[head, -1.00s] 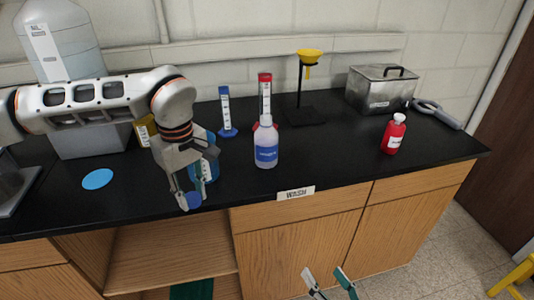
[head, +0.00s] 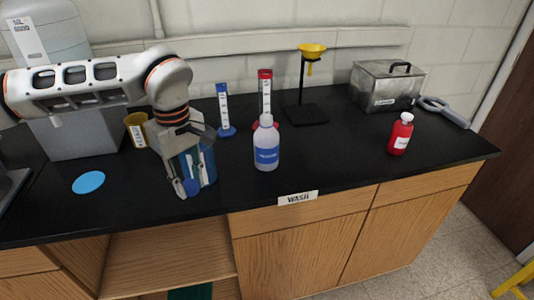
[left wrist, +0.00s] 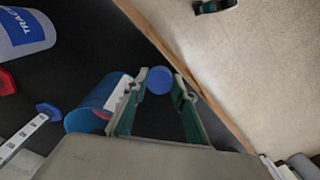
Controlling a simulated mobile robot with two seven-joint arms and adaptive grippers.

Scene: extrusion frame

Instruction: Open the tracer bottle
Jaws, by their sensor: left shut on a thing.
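The tracer bottle (head: 266,158) is a pale bottle with a blue label, upright on the black bench in the head view. It also shows at the upper left of the left wrist view (left wrist: 22,32), with part of its label readable and its top out of frame. My left gripper (head: 184,190) is left of the bottle, apart from it, near the bench's front edge. Its fingers are shut on a round blue cap (left wrist: 160,80), which also shows between the fingertips in the head view (head: 192,188). My right gripper is not in view.
Blue (head: 224,112) and red-topped (head: 265,88) cylinders, a yellow funnel on a stand (head: 312,52), a red bottle (head: 400,136) and a metal box (head: 385,90) stand farther right. A blue disc (head: 88,182) lies at left.

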